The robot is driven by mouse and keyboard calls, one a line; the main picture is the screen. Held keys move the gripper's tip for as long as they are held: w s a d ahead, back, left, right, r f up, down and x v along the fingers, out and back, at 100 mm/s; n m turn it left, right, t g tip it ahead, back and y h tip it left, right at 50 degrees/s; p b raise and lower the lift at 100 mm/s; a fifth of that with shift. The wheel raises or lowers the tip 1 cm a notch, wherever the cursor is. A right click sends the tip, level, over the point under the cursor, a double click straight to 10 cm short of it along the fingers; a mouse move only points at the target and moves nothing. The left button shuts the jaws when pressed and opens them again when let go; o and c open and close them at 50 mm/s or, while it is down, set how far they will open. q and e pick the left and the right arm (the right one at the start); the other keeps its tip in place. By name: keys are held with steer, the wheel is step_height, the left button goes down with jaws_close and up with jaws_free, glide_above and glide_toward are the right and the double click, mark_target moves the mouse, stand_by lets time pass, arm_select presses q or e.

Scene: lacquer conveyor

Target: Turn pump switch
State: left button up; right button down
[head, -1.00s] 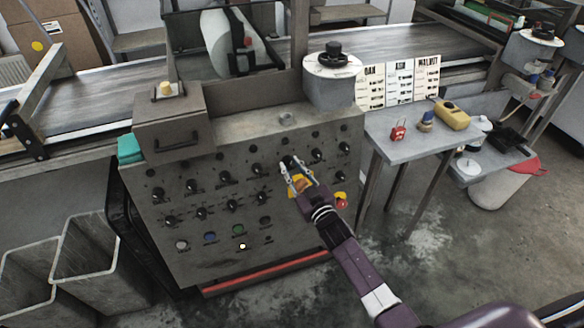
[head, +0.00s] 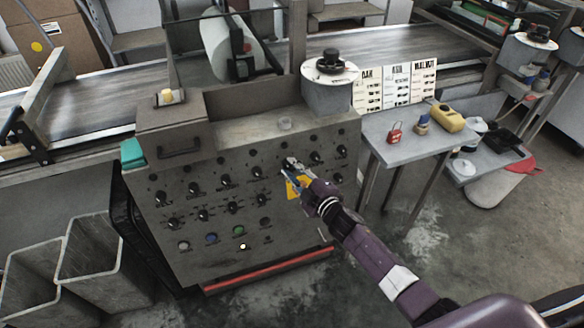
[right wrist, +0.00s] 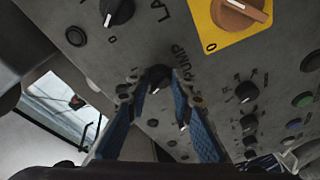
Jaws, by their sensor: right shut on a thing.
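The pump switch is a black rotary knob (right wrist: 158,77) beside the printed word PUMP on the grey control panel (head: 215,225). In the right wrist view it sits between the blue-padded fingertips of my right gripper (right wrist: 160,90). In the head view that gripper (head: 290,166) is at the upper right part of the panel face, shut on the knob and hiding it. An orange rotary switch on a yellow plate (right wrist: 228,22) is close by; in the head view the plate (head: 294,189) is partly covered by the gripper. My left gripper is out of view.
Several other black knobs (head: 226,178) and coloured buttons (head: 238,230) surround the spot. A conveyor (head: 95,90) runs behind the panel.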

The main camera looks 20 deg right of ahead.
steer(key=shift+n, duration=0.7)
steer(key=shift+n+p, duration=0.3)
steer(key=c, duration=1.7)
jaws_free()
steer(key=shift+r+v, duration=0.2)
steer(key=shift+v, duration=5.85)
steer(key=shift+d, duration=0.1)
